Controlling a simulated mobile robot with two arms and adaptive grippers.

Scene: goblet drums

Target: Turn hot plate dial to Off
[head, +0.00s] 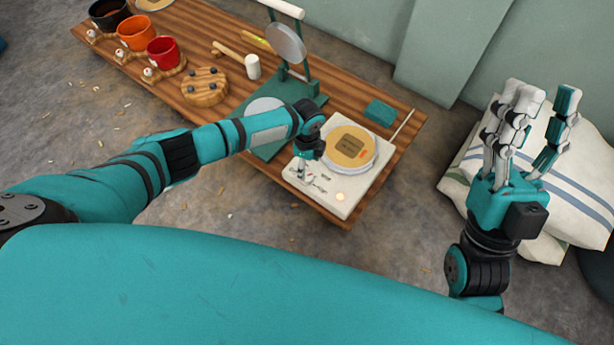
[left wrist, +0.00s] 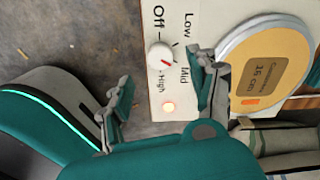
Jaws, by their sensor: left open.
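The white hot plate (head: 355,192) sits at the near right end of the wooden table, with a round tan disc (head: 350,146) on its heating plate. Off is printed above the dial. A small orange light (left wrist: 168,107) glows on the panel. My left gripper (head: 303,174) is open over the panel and hides the dial in the head view; its fingers (left wrist: 160,68) are on either side of the dial. My right gripper (head: 541,95) is open and empty, pointing up.
A green press-like stand (head: 307,84) is beside the hot plate, near my left arm. A green block (head: 380,112) lies behind it. Cushions (head: 570,170) lie behind my right gripper.

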